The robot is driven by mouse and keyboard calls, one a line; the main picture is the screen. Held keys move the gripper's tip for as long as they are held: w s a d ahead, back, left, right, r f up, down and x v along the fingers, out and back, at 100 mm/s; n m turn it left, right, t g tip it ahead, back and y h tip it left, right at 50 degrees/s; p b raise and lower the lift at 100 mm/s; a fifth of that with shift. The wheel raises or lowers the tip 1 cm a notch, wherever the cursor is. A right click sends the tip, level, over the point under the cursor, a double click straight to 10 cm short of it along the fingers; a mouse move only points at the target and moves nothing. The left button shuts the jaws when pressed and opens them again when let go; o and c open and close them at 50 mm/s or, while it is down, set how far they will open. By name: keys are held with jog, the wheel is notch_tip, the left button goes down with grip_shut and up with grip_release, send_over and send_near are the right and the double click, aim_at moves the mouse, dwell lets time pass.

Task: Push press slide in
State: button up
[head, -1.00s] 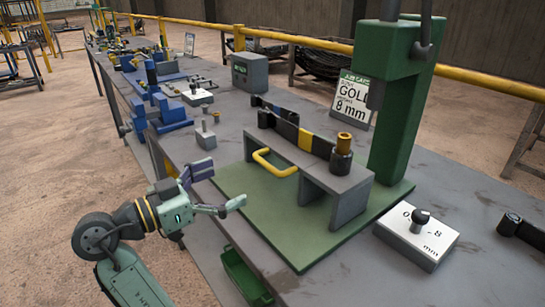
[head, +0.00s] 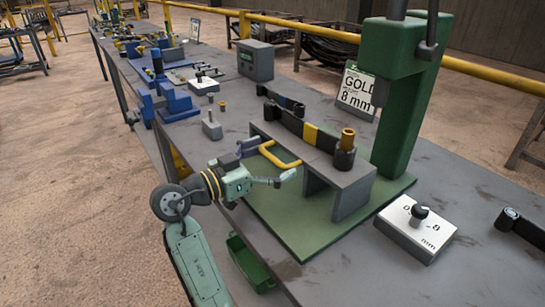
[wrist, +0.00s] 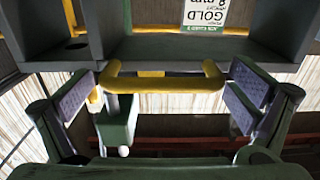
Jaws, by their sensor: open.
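The press slide (head: 325,176) is a grey bridge-shaped block on a green base plate (head: 280,226). A yellow handle (head: 281,160) sticks out of its front. A black leaf spring with a yellow band (head: 310,134) lies on top, with a brass bushing (head: 347,140) at its right end. The green press column (head: 402,110) stands behind. My gripper (head: 270,166) is open at the handle. In the wrist view the handle (wrist: 165,84) lies between the two open fingers, with a gap on each side.
A white-topped gauge block with a black knob (head: 415,228) stands at the right. A "GOLD 8 mm" sign (head: 357,90) stands behind the press. A green bin (head: 248,262) hangs below the table's front edge. Blue fixtures (head: 172,100) stand at the far left.

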jog(key=shift+c, duration=0.4)
jog(key=shift+d, duration=0.1)
jog(key=c, duration=1.3)
